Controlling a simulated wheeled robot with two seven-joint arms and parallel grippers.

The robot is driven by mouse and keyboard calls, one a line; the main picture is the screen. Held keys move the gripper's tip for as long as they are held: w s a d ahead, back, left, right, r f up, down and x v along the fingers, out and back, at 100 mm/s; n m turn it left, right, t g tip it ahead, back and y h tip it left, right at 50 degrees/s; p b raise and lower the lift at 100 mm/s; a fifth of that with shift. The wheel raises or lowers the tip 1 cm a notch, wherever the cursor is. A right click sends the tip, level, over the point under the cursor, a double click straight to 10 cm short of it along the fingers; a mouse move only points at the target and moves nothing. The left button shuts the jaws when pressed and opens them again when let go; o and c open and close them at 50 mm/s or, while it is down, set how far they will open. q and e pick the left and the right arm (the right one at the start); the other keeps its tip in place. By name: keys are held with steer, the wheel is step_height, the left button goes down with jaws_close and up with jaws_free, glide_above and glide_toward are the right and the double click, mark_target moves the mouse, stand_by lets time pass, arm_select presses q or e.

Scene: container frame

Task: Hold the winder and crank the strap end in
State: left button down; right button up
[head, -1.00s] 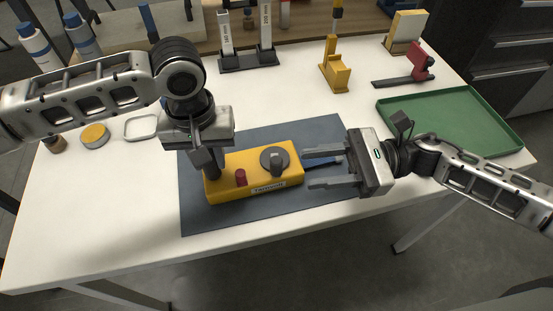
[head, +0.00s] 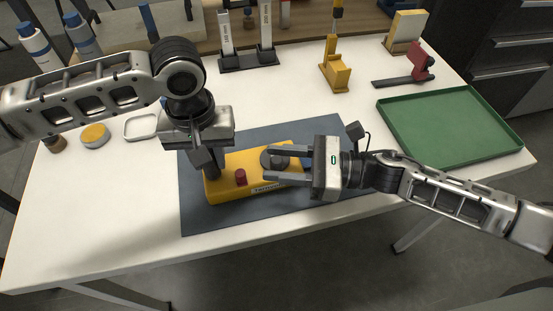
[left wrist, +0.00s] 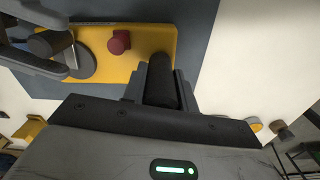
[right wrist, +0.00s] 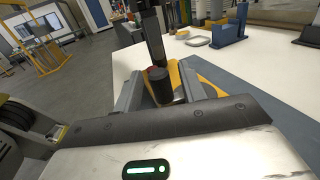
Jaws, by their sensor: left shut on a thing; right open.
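The yellow winder (head: 225,193) lies on the dark mat, with a red knob (head: 241,177) on top and a dark round crank (head: 268,154) at its right part. My left gripper (head: 208,163) is shut on the winder's dark upright post (left wrist: 160,80) at its left end. My right gripper (head: 275,163) is open, with its fingers either side of the crank. In the right wrist view the dark crank handle (right wrist: 160,85) stands between those fingers; contact is unclear. In the left wrist view the crank disc (left wrist: 82,63) shows beside a right finger. The strap end is hidden.
The dark mat (head: 200,215) lies on the white table (head: 110,230). A green tray (head: 455,140) is at the right. A yellow stand (head: 336,75), a red-and-dark tool (head: 415,70) and a dark rack (head: 248,62) stand behind. The table's front is clear.

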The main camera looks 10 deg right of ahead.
mark_target(262, 161)
steer(key=shift+a, duration=0.45)
steer(key=shift+c, duration=0.3)
jaws_close()
steer(key=shift+a+m+t, duration=0.1)
steer(key=shift+m+t, duration=0.2)
steer(key=shift+t, duration=0.2)
steer(key=m+t+h, duration=0.1)
steer(key=a+m+t, duration=0.1)
steer(key=t, duration=0.1)
steer(key=shift+m+h, duration=0.3)
steer(key=shift+h, duration=0.1)
steer(key=m+t+h, duration=0.2)
steer(key=t, duration=0.1)
steer(key=a+m+t+h, duration=0.1)
steer(key=shift+w+t, duration=0.3)
steer(key=shift+t, duration=0.1)
steer(key=shift+w+a+m+t+h, duration=0.15)
steer(key=shift+m+t+h, duration=0.45)
steer(key=shift+m+h, duration=0.1)
steer(key=shift+h, duration=0.3)
